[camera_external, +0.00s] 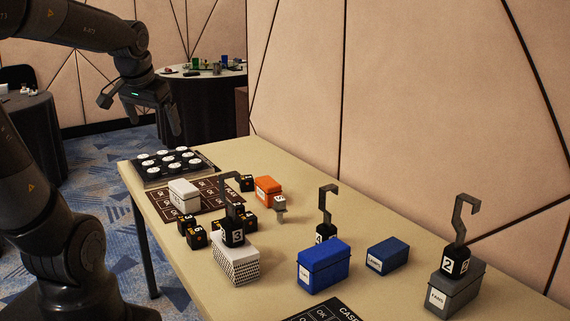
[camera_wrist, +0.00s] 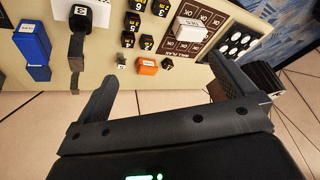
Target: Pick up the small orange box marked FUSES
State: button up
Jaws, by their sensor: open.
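The small orange box (camera_external: 268,189) sits on the table toward the wall side, with a pale label on one end too small to read. In the wrist view the orange box (camera_wrist: 148,67) lies near the table's edge, between the fingertips in the picture but well beyond them. My gripper (camera_external: 140,108) is open and empty, held high above and left of the table's far left end, apart from the box. Its two spread fingers also show in the wrist view (camera_wrist: 162,68).
Beside the orange box are a black cube (camera_external: 246,183) and a small grey piece (camera_external: 280,208). A white box (camera_external: 184,195), several black cubes and tall hooked weights, one marked 3 (camera_external: 233,238), stand nearby. Blue boxes (camera_external: 324,270) are at the right. The wall (camera_external: 400,120) borders the table.

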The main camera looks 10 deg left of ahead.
jog(key=w+d+f+m, duration=0.2)
jog(key=w+d, duration=0.1)
jog(key=w, duration=0.8)
jog(key=m+g+h, duration=0.2)
jog(key=m+h, duration=0.2)
jog(key=m, duration=0.2)
send_near(266, 181)
jog(key=f, duration=0.1)
jog(key=x, duration=1.1)
jog(key=shift+d, duration=0.15)
jog(key=shift+c, duration=0.6)
jog(key=c, duration=0.7)
